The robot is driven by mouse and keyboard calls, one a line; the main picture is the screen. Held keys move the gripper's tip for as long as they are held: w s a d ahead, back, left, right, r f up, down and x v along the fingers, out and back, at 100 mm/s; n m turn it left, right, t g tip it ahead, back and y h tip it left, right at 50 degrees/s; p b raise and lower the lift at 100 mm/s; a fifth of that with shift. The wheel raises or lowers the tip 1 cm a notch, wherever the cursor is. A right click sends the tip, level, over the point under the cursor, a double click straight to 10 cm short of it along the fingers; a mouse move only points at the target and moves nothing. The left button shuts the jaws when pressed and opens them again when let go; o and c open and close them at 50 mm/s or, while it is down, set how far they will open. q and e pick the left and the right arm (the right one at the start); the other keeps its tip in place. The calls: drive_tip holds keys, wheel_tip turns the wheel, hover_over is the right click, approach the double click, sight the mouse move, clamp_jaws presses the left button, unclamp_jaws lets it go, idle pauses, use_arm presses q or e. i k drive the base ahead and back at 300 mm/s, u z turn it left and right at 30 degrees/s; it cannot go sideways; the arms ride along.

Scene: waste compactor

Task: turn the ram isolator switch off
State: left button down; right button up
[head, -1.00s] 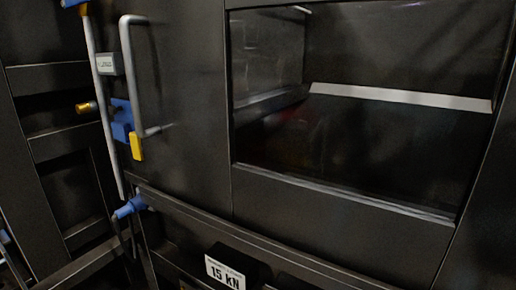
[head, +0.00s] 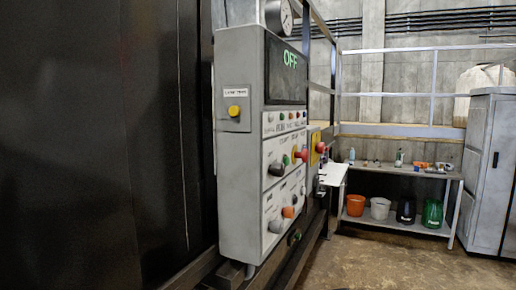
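A grey control box (head: 238,175) stands left of centre in the head view, seen at an angle. Its dark screen (head: 287,80) shows green "OFF". Its front carries a black knob (head: 276,169), a red knob (head: 301,156), an orange knob (head: 288,212) and a grey knob (head: 275,227). A red knob on a yellow plate (head: 320,147) shows just beyond it. The labels are too small to read, so I cannot tell which is the ram isolator switch or its position. Neither of my grippers is in view.
A dark metal wall (head: 100,150) fills the left. A gauge (head: 279,17) tops the box. At the back are a bench (head: 410,172) with small items, an orange bucket (head: 355,205) and a grey cabinet (head: 490,170). The concrete floor (head: 390,265) at front right is clear.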

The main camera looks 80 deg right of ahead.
sight(320, 147)
drive_tip(key=z, duration=3.5)
drive_tip(key=k, duration=0.55)
drive_tip(key=z, duration=0.75)
drive_tip(key=i, duration=1)
drive_tip(key=u, duration=0.85)
drive_tip(key=i, duration=1.7)
drive_tip(key=u, duration=1.05)
